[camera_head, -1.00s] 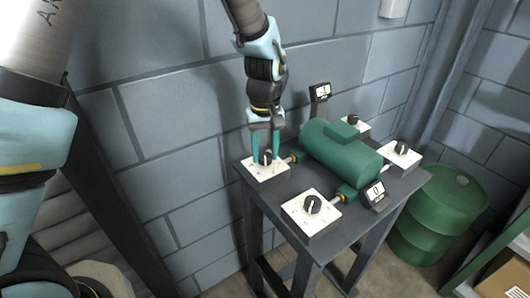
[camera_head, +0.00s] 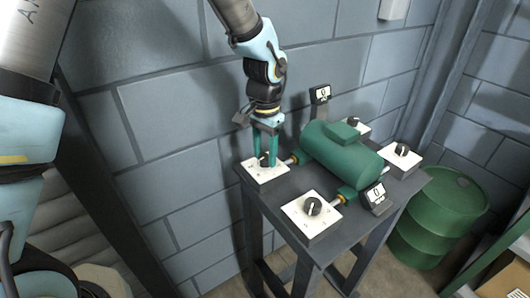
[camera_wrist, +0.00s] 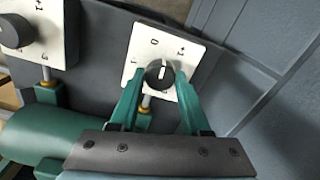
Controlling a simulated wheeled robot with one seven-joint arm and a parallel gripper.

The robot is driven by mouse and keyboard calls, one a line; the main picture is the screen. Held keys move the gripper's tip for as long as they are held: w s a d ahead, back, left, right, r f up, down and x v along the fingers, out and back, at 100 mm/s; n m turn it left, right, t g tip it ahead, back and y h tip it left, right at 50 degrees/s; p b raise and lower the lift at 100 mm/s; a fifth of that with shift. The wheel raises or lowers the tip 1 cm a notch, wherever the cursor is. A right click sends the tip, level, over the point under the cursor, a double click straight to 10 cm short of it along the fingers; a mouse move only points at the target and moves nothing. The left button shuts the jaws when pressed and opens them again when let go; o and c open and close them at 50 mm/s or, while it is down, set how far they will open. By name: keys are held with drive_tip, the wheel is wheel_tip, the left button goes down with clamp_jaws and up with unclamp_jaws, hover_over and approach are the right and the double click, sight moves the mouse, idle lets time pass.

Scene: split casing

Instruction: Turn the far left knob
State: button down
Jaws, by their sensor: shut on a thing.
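The far left knob (camera_wrist: 158,75) is a black dial on a white square plate (camera_wrist: 133,66). In the head view its plate (camera_head: 252,173) sits at the table's left corner, and the knob is mostly hidden behind the fingers. My gripper (camera_head: 266,160) points down over it. In the wrist view my gripper (camera_wrist: 158,85) has its two green fingers on either side of the knob, shut on it. The knob's white mark points up, just right of the 0 on the plate.
A green tank (camera_head: 340,153) lies on the dark table (camera_head: 268,208), joined to the plates by brass fittings. Other knobs sit at the front (camera_head: 313,206), the right (camera_head: 402,149) and behind the tank (camera_head: 352,122). Two small displays (camera_head: 322,94) (camera_head: 376,194) stand beside it. A green barrel (camera_head: 437,215) stands right.

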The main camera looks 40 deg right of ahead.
sight(265, 157)
drive_tip(key=m+p, duration=0.1)
drive_tip(key=m, duration=0.5)
drive_tip(key=shift+m, duration=0.4)
idle(0.4)
drive_tip(key=shift+c, duration=1.8)
unclamp_jaws()
wheel_tip(265, 157, up, 11)
drive_tip(key=b, duration=0.2)
drive_tip(key=shift+f, duration=0.1)
